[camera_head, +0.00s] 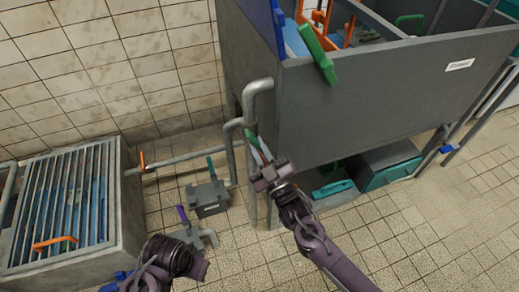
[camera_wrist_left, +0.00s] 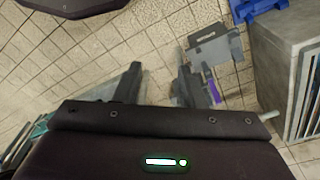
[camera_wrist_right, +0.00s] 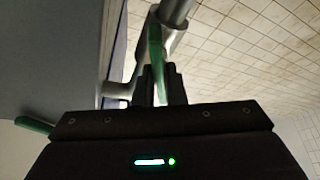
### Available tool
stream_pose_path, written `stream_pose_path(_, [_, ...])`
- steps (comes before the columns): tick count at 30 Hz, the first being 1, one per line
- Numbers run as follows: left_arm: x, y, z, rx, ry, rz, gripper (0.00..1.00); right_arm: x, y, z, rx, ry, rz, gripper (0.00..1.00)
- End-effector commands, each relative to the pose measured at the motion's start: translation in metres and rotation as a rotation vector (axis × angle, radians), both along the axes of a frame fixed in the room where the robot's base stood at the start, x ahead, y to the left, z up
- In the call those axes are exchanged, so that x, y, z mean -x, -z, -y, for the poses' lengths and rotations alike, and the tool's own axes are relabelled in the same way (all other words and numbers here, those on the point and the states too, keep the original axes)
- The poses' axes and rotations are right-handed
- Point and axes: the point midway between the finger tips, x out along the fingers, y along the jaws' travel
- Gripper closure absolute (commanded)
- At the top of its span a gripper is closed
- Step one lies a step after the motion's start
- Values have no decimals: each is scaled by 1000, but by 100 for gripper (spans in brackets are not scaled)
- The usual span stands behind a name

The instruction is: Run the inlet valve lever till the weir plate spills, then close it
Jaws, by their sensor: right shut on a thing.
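A slim green lever (camera_head: 253,141) stands beside the grey upright pipe at the near-left corner of the big grey tank (camera_head: 400,95). My right gripper (camera_head: 262,160) is shut on this lever; the lever also shows between the fingers in the right wrist view (camera_wrist_right: 155,55). The lever's pivot is partly hidden. Inside the tank are blue surfaces and an orange frame (camera_head: 317,17); I cannot tell which part is the weir plate, nor whether water spills. My left gripper (camera_wrist_left: 158,86) is open and empty above the floor in the left wrist view.
A grated grey sump (camera_head: 75,200) with an orange handle stands at the left. Pipework with a teal-handled block (camera_head: 208,195) and a purple lever (camera_head: 182,214) lies between it and the tank. A thick green handle (camera_head: 318,55) hangs over the tank rim. Tiled floor is free at the right.

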Motion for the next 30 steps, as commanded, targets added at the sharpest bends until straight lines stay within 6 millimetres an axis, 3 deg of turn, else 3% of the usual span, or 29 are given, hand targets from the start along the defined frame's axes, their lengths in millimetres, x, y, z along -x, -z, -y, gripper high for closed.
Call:
stream_pose_path(3, [2, -8, 0, -1, 4, -1, 64, 1, 3, -1, -103, 1, -38, 100])
stream_pose_path(15, [-1, -5, 5, 11, 12, 25, 64, 1, 2, -2, -371, 2, -124, 100])
stream_pose_path(30, [-2, -5, 5, 13, 13, 29, 64, 1, 2, -3, -470, -1, -155, 100])
